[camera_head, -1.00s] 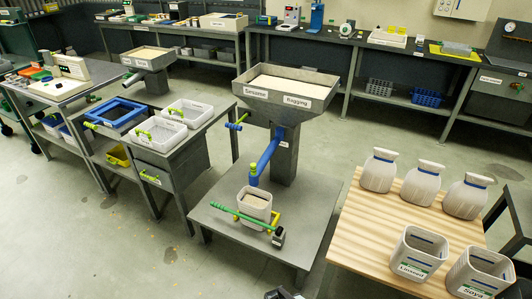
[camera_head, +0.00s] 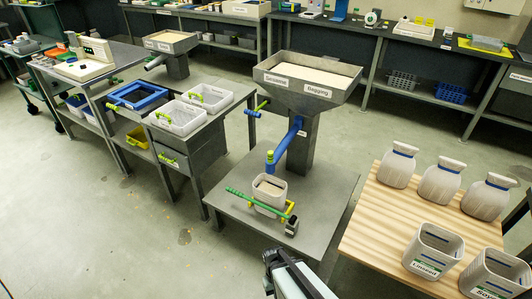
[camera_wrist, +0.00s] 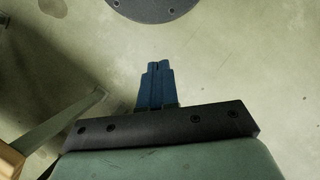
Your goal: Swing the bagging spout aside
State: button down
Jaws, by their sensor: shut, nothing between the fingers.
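The bagging spout is a blue pipe (camera_head: 286,142) in the head view, angled down and left from the grey column under the hopper marked "Sesame" and "Bagging" (camera_head: 308,78). A green ribbed bar (camera_head: 250,199) crosses the container's front. My arm shows at the bottom edge of the head view, below the stand. In the wrist view my gripper (camera_wrist: 157,68) has its blue fingers together, empty, over bare floor.
A pale wooden table (camera_head: 385,225) with white bags (camera_head: 442,183) and bins (camera_head: 433,250) stands right. A bench with white trays (camera_head: 180,116) and a blue frame (camera_head: 138,96) stands left. Floor is free at the front left. A dark round base (camera_wrist: 155,5) tops the wrist view.

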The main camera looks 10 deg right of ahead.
jog(key=w+a+r+t, duration=0.15)
jog(key=w+r, duration=0.35)
jog(key=w, duration=0.8)
jog(key=w+a+r+n+t+h, duration=0.15)
jog(key=w+r, duration=0.25)
jog(key=w, duration=0.9)
jog(key=w+r+m+t, duration=0.15)
jog(key=w+r, duration=0.35)
jog(key=w, duration=0.8)
jog(key=w+d+r+m+h, duration=0.2)
jog(key=w+r+m, duration=0.3)
jog(key=w+r, duration=0.3)
jog(key=w+d+r+m+h, duration=0.2)
jog(key=w+r+m, duration=0.3)
jog(key=w, duration=1)
jog(key=shift+d+r+h, duration=0.15)
jog(key=shift+r+h, duration=0.4)
jog(key=shift+r, duration=0.85)
jog(key=shift+f, duration=0.1)
